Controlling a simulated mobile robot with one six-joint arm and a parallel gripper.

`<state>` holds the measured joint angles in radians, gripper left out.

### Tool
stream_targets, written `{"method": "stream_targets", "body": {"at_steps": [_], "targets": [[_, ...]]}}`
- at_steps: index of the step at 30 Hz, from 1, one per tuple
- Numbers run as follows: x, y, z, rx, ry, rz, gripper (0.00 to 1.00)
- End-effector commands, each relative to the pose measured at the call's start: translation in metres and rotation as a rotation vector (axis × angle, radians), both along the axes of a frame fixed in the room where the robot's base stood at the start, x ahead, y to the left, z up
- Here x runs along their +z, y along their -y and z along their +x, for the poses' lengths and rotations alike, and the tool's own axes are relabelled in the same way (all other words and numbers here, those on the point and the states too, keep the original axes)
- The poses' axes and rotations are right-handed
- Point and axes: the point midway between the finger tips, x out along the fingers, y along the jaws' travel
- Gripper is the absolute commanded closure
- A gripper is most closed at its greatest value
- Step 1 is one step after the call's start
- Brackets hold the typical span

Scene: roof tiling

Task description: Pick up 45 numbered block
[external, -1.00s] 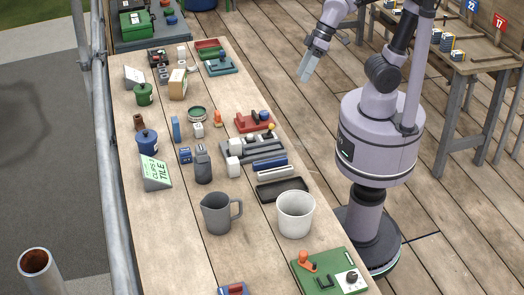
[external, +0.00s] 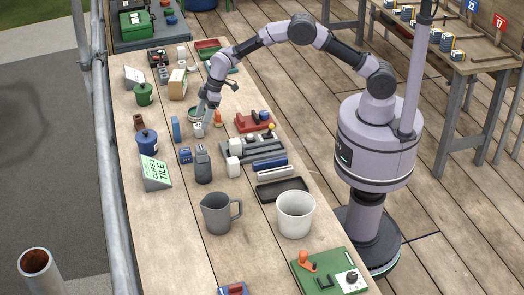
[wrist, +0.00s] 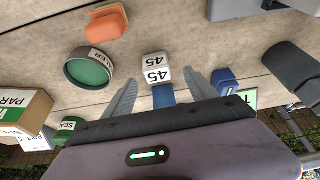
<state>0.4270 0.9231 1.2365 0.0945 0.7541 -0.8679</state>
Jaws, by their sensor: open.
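The white block marked 45 (wrist: 156,68) stands on the table in the wrist view, with black digits on two faces. In the external view it is the small white block (external: 198,131) just below my gripper. My gripper (external: 207,122) points down over the table, its jaws apart. In the wrist view my gripper (wrist: 161,78) has one finger to each side of the block, slightly nearer the camera. Nothing is held. I cannot tell whether the fingertips are level with the block.
A green round tin (wrist: 90,68) and an orange piece (wrist: 107,22) stand left of the block. A blue block (wrist: 163,95) stands close to it on the near side. Another blue block (wrist: 223,80) is on the right. A dark grey canister (external: 203,165) stands farther along the table.

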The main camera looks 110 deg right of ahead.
Motion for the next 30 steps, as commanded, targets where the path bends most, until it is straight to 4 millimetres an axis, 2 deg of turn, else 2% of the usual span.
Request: {"method": "stream_targets", "body": {"at_steps": [2,6,9,17,27,30], "targets": [[-0.008,0.0,0.003,0.0,0.001,0.0,0.34],[-0.038,0.004,0.011,-0.001,0.0,0.001,0.34],[-0.051,0.004,0.017,0.0,0.0,0.001,0.34],[-0.053,0.004,0.02,-0.001,0.001,0.0,0.34],[-0.053,0.003,0.02,-0.001,0.001,0.0,0.98],[-0.052,0.003,0.02,-0.001,0.001,0.0,1.0]]}}
